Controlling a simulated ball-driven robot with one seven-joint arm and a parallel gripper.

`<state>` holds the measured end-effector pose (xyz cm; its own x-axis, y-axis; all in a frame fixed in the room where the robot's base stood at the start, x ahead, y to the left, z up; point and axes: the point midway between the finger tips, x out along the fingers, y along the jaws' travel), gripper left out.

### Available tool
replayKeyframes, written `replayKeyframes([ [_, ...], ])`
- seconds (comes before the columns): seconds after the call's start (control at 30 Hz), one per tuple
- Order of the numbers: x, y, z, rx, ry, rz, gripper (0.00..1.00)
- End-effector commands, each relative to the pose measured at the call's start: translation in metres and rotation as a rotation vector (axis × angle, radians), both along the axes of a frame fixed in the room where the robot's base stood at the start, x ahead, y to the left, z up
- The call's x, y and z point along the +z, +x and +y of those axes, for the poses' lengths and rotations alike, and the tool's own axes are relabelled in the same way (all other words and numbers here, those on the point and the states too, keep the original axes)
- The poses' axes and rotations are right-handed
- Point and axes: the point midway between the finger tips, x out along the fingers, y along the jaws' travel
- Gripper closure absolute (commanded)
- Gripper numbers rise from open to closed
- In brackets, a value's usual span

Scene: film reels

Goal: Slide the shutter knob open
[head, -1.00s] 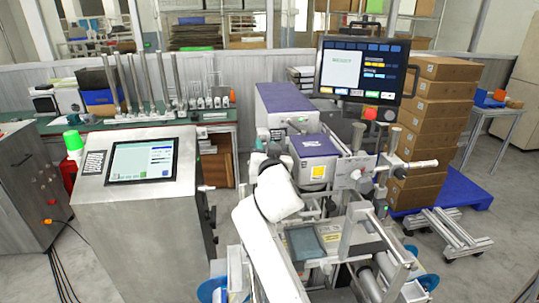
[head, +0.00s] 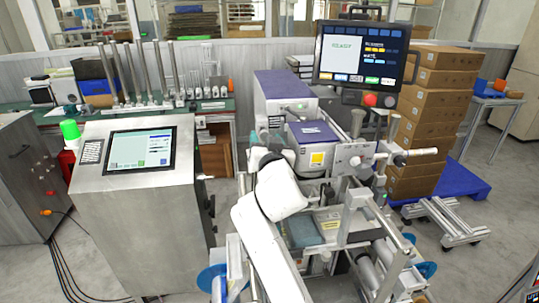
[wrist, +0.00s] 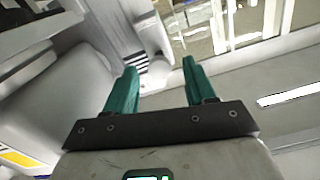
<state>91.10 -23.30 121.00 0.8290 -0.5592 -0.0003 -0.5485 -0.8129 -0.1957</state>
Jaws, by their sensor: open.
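My white arm rises from the bottom of the head view to the machine, a boxy unit with a purple top (head: 312,132) and a yellow label. My gripper (head: 262,138) shows only as a small teal patch beside this unit's left side. A smooth light-grey housing (wrist: 60,105) lies to the left of the fingers.
A grey console with a screen (head: 140,149) stands left of my arm. A monitor (head: 360,56) hangs above the machine. Metal rails and rollers (head: 385,255) lie right of my arm. Stacked cartons (head: 435,100) stand at the right. Floor shows on both sides.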

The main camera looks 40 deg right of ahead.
Motion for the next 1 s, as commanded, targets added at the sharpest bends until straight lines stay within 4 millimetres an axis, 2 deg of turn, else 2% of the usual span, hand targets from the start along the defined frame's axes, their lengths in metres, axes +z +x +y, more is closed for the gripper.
replayKeyframes([
  [0.2, -0.003, -0.035, 0.024, 0.002, 0.0, 0.0, 0.45],
  [0.4, -0.001, -0.056, 0.038, 0.002, -0.002, -0.001, 0.45],
  [0.6, -0.001, -0.062, 0.042, 0.0, 0.0, 0.0, 0.45],
  [1.0, 0.0, -0.061, 0.041, 0.0, 0.0, 0.0, 0.45],
])
